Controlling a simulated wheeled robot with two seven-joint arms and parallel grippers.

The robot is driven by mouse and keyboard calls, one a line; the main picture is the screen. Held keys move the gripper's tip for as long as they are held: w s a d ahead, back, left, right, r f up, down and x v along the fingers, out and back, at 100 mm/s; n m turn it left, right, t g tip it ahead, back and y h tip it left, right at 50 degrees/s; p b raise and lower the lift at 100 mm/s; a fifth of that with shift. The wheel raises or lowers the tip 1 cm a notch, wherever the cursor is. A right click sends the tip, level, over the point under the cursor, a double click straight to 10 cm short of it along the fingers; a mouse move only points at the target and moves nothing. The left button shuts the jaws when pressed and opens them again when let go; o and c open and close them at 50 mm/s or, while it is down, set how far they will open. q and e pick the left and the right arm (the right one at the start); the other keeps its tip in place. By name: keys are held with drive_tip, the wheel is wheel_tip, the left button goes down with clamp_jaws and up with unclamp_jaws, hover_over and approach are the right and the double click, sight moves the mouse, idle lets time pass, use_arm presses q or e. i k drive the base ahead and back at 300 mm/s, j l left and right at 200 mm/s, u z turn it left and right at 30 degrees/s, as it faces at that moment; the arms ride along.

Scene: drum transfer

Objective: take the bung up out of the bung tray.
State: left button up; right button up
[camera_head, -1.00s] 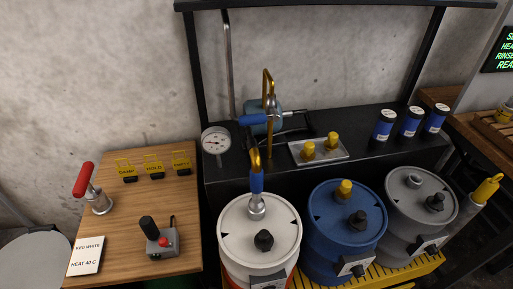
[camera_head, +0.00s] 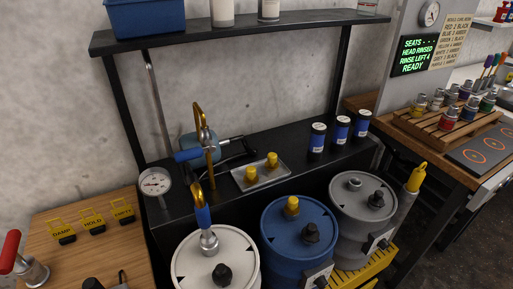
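The bung tray (camera_head: 272,176) is a shallow grey metal tray on the black bench behind the drums. Two yellow bungs stand upright in it, a left one (camera_head: 251,175) and a right one (camera_head: 272,160), a small gap apart. Another yellow bung-like cap (camera_head: 292,206) sits on the lid of the blue drum (camera_head: 285,235). Neither of my grippers is in view.
A white drum (camera_head: 185,264) and a grey drum (camera_head: 345,205) flank the blue drum. A brass pipe with a blue-handled nozzle (camera_head: 204,216) rises left of the tray. Several blue-and-white canisters (camera_head: 317,138) stand to its right. A black shelf (camera_head: 240,35) spans above.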

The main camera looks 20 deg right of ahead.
sight(271, 165)
drive_tip(key=k+u, duration=0.4)
drive_tip(key=k+j+u, duration=0.15)
drive_tip(key=u, duration=0.25)
drive_tip(key=l+u, duration=0.1)
drive_tip(key=l, duration=0.55)
drive_tip(key=k+l+u, duration=0.1)
drive_tip(key=l, duration=0.5)
drive_tip(key=k+l+u, duration=0.15)
drive_tip(key=l, duration=0.5)
drive_tip(key=l+u, duration=0.1)
drive_tip(key=l, duration=0.55)
